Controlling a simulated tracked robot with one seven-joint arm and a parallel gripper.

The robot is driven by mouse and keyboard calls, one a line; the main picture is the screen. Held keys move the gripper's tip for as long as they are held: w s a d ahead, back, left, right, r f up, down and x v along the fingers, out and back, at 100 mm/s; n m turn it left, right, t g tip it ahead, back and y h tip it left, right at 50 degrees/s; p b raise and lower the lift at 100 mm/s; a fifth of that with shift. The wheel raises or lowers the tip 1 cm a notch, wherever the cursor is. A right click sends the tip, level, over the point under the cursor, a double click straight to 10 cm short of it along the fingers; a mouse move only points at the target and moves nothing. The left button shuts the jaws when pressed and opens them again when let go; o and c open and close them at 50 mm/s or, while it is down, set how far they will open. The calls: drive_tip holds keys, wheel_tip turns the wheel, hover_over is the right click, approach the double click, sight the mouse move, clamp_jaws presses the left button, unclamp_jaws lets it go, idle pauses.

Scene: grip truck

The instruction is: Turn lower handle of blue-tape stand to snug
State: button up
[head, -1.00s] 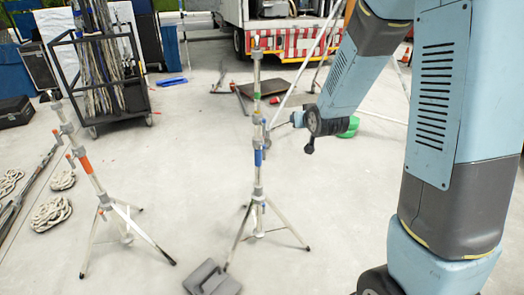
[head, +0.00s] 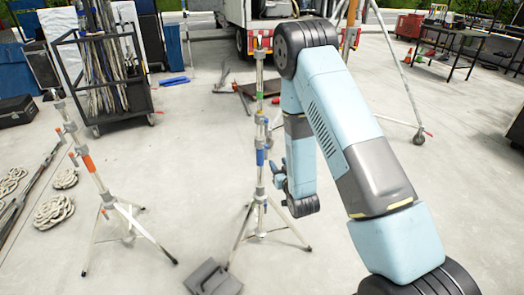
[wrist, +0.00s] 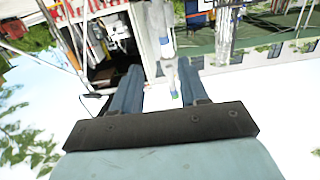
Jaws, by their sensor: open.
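The blue-tape stand (head: 260,157) stands upright on its tripod near the middle of the head view, with a blue band on its lower column and a green band higher up. Its lower handle is too small to make out clearly. My gripper (head: 277,173) is just right of the column, slightly below the blue band, with a small apparent gap. In the wrist view my gripper (wrist: 162,78) shows two spread fingers with nothing held between them. A pale pole with blue and green marks shows beyond them; I cannot tell which part it is.
An orange-tape stand (head: 88,162) stands to the left. A dark weight (head: 212,278) lies by the blue-tape stand's front foot. A pole cart (head: 100,80) and a truck (head: 240,40) are behind. Coiled ropes (head: 53,211) lie at far left. Floor between the stands is mostly clear.

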sight(267, 150)
drive_tip(key=shift+y, duration=0.4)
drive_tip(key=x, duration=0.8)
drive_tip(key=f+x, duration=0.1)
drive_tip(key=x, duration=0.3)
drive_tip(key=shift+w+a+f, duration=0.1)
drive_tip(key=shift+w+a, duration=0.15)
drive_tip(key=shift+a, duration=0.05)
drive_tip(key=shift+c, duration=0.4)
